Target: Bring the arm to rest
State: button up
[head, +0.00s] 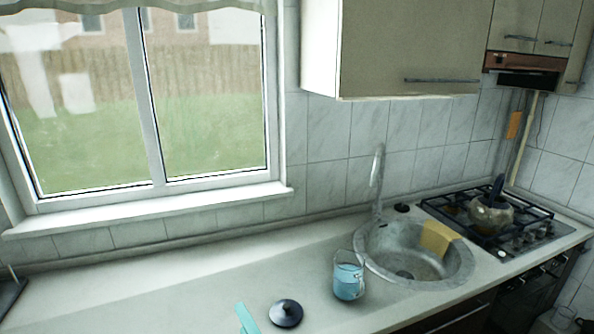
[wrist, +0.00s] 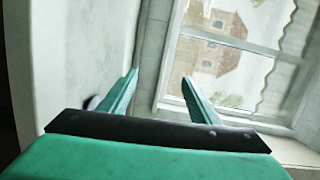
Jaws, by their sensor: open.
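My gripper (wrist: 160,80) shows in the wrist view with its two green fingers spread and nothing between them. Beyond them are the wall and the window. In the head view a teal tip (head: 246,318), which looks like part of my gripper, shows at the bottom edge beside a dark lid with a knob (head: 286,313). The lid lies on the counter. The rest of my arm is out of view there. A pale pot (head: 491,214) with something dark blue on top stands on the stove.
The counter (head: 150,285) is mostly bare on the left. The round sink (head: 456,275) has a yellow cloth (head: 437,237) on its rim and a tall faucet (head: 377,180). The gas stove (head: 520,240) is at right. A wall cabinet (head: 410,50) hangs above the sink.

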jog(key=s+d+f+t+h, duration=0.1)
jog(key=s+d+f+h, duration=0.25)
jog(key=s+f, duration=0.5)
jog(key=s+d+f+h, duration=0.2)
jog(key=s+f+h, duration=0.2)
jog(key=s+f, duration=0.45)
jog(key=s+d+n, duration=0.2)
jog(key=s+n, duration=0.1)
jog(key=s, duration=0.4)
jog(key=s+d+r+n+h, duration=0.1)
jog(key=s+n, duration=0.3)
jog(key=s, duration=0.4)
jog(key=s+d+n, duration=0.3)
jog(key=s, duration=0.4)
jog(key=shift+s+d+r+n+g, duration=0.15)
jog(key=shift+r+n+g, duration=0.15)
jog(key=shift+n+g, duration=0.1)
jog(key=shift+s+d+r+h, duration=0.1)
jog(key=shift+s+r+h, duration=0.05)
jog(key=shift+s+h, duration=0.1)
jog(key=c, duration=0.4)
jog(key=shift+s, duration=0.1)
jog(key=c, duration=0.5)
jog(key=shift+c, duration=0.5)
jog(key=shift+d, duration=0.1)
